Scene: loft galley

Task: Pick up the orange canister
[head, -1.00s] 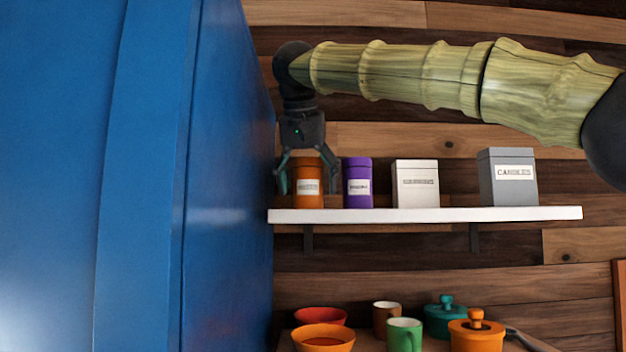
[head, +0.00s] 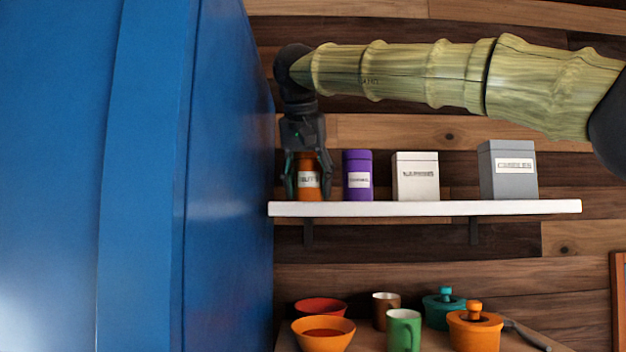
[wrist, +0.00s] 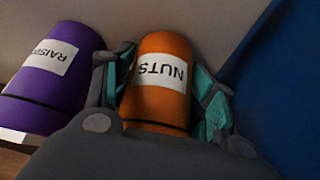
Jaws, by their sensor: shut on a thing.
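The orange canister (head: 308,192) stands upright at the left end of the white wall shelf (head: 430,208). In the wrist view the orange canister (wrist: 158,85) bears a white label reading NUTS. My gripper (head: 308,185) reaches down from above, with one finger on each side of the canister, and is shut on it. In the wrist view my gripper (wrist: 160,95) has its teal-padded fingers against both sides of the canister. The canister's base appears to rest on the shelf.
A purple canister (head: 357,188) stands close to the right of the orange one. A white canister (head: 415,190) and a grey one (head: 510,185) stand farther right. A tall blue cabinet (head: 225,180) is close on the left. Bowls, mugs and pots sit below the shelf.

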